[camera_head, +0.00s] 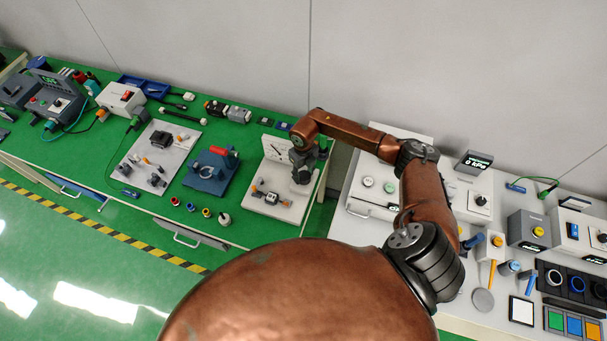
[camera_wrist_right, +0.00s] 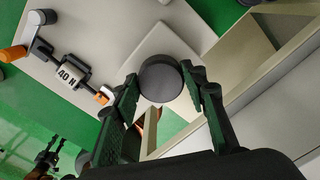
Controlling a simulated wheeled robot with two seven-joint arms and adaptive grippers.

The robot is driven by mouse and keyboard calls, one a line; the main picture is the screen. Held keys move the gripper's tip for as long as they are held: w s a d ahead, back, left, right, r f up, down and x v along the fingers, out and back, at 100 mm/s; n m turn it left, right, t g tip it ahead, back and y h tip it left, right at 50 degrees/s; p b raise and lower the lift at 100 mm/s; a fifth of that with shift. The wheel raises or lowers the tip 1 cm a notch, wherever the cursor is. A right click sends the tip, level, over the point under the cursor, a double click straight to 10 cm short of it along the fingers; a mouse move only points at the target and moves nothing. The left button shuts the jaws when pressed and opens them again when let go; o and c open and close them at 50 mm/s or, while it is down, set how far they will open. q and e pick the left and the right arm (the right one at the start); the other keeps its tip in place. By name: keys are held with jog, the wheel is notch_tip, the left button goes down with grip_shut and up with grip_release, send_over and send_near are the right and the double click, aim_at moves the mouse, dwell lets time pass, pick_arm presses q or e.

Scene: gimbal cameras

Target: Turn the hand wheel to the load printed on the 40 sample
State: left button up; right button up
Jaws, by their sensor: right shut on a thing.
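A dark grey round knob, the hand wheel (camera_wrist_right: 160,78), sits between the two fingers of my right gripper (camera_wrist_right: 162,92) in the right wrist view. The gripper is shut on it, one finger on each side. In the head view my right gripper (camera_head: 301,172) is over the right part of the light test board and hides the wheel. The sample marked "40 N" (camera_wrist_right: 68,74) lies between dark and orange holders on the board, left of the wheel; it also shows in the head view (camera_head: 271,198).
The light board (camera_head: 290,212) stands at the right end of the green bench. A red-handled blue device (camera_head: 212,170) stands left of it. A white bench (camera_head: 345,232) with instruments is at the right, past a gap. Small parts lie near the green bench's front edge.

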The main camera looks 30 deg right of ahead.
aim_at(304, 175)
jog(key=shift+w+r+m, duration=0.1)
jog(key=shift+w+m, duration=0.05)
jog(key=shift+m, duration=0.15)
jog(key=o, duration=1.2)
jog(key=shift+c, duration=0.2)
notch_tip(304, 175, up, 12)
